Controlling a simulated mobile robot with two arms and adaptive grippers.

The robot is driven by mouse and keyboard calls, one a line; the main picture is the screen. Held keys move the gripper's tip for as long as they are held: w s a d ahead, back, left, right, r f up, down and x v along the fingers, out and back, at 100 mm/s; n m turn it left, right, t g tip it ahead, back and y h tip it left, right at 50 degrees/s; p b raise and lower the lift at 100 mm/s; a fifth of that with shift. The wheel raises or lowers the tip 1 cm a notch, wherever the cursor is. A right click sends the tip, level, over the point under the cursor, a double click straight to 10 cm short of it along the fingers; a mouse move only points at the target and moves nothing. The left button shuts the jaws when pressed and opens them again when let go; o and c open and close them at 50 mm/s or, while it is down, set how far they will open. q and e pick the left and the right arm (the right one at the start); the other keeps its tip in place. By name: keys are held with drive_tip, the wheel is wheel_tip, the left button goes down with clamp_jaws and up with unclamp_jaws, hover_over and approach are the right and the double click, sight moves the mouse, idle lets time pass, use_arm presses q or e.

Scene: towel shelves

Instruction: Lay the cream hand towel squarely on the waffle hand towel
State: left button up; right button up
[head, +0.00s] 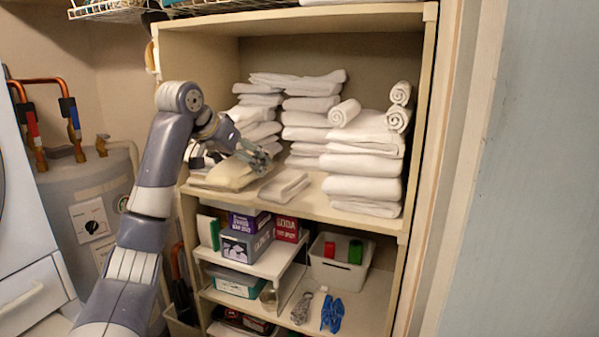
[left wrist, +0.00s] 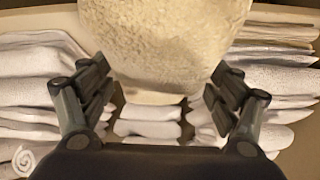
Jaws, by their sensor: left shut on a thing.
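The cream hand towel (head: 230,175) is at the left front of the middle shelf, below and beside my left gripper (head: 258,157). In the left wrist view the cream towel (left wrist: 165,40) fills the top middle, with a finger on either side, and my left gripper (left wrist: 160,88) is shut on it. A folded off-white towel (head: 285,186) lies low on the shelf just right of it. Its weave is too small to make out, so I cannot tell whether it is the waffle hand towel. My right gripper is not in view.
Stacks of folded white towels (head: 310,105) stand behind. Below are boxes (head: 246,240) on a small rack and a white bin (head: 340,272). The shelf's side wall (head: 420,120) bounds the right.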

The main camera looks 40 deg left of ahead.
sight(271, 149)
use_arm(q)
drive_tip(key=shift+w+r+p, duration=0.25)
drive_tip(key=shift+w+p, duration=0.45)
drive_tip(key=shift+w, duration=0.4)
drive_tip(key=w+p, duration=0.5)
drive_tip(key=w, duration=0.3)
drive_tip(key=shift+f, duration=0.1)
drive_tip(key=w, duration=0.1)
drive_tip(key=w+p, duration=0.2)
drive_tip(key=shift+w+f, duration=0.3)
drive_tip(key=shift+w+a+f+p, duration=0.1)
drive_tip(key=shift+w+f+p, duration=0.1)
drive_tip(key=shift+w, duration=0.25)
drive_tip(key=shift+w+a+f+p, duration=0.1)
drive_tip(key=shift+w+p, duration=0.1)
drive_tip(key=shift+w, duration=0.3)
drive_tip(key=shift+f+p, duration=0.5)
drive_tip(key=shift+f, duration=0.1)
drive_tip(key=shift+f+p, duration=0.6)
drive_tip(key=shift+f, duration=0.65)
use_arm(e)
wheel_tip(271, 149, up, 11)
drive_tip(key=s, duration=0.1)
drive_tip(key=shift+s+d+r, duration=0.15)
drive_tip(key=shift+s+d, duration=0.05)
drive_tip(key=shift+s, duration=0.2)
